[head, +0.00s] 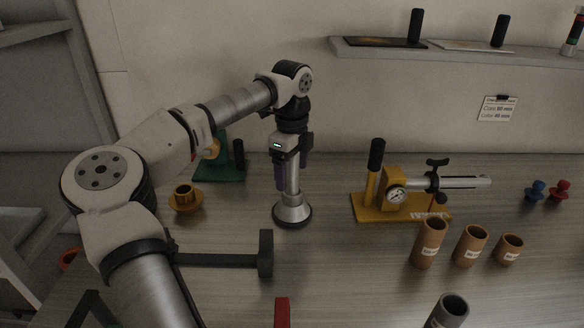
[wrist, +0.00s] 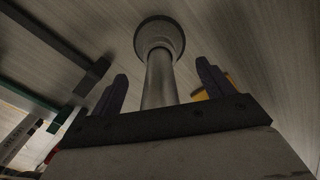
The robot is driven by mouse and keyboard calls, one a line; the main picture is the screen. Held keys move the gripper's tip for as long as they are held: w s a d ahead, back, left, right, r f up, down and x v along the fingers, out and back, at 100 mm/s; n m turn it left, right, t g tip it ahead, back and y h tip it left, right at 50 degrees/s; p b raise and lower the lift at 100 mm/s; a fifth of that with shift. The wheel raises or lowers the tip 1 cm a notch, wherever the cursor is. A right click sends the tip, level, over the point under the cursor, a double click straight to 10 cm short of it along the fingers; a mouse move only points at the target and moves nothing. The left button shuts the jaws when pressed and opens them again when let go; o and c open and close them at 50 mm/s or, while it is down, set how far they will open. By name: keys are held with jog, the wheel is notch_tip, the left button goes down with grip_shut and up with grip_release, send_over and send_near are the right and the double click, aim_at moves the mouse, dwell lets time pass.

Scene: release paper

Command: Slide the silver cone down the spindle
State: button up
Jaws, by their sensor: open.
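A silver flared cone-shaped piece (head: 292,213) stands upright on the table with a silver shaft (head: 293,182) rising from it; a dark ring edges its foot. In the wrist view the shaft (wrist: 159,82) runs away from me to the round, dark-rimmed foot (wrist: 159,38). My gripper (head: 293,185) points straight down over the shaft. Its purple fingers are open, one on each side of the shaft, with gaps visible in the wrist view (wrist: 161,78). The shaft's upper end is hidden by my gripper. I cannot tell for certain which part is the spindle.
A dark bar with an end plate (head: 265,253) lies front left. A brass flanged piece (head: 185,198) and green stand (head: 232,170) are left. A yellow gauge device (head: 385,205) is right, with brown tubes (head: 429,243) in front. A shelf (head: 470,55) is on the wall.

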notch_tip(320, 180, up, 14)
jog(key=shift+s+f+b, duration=0.1)
jog(key=shift+b, duration=0.45)
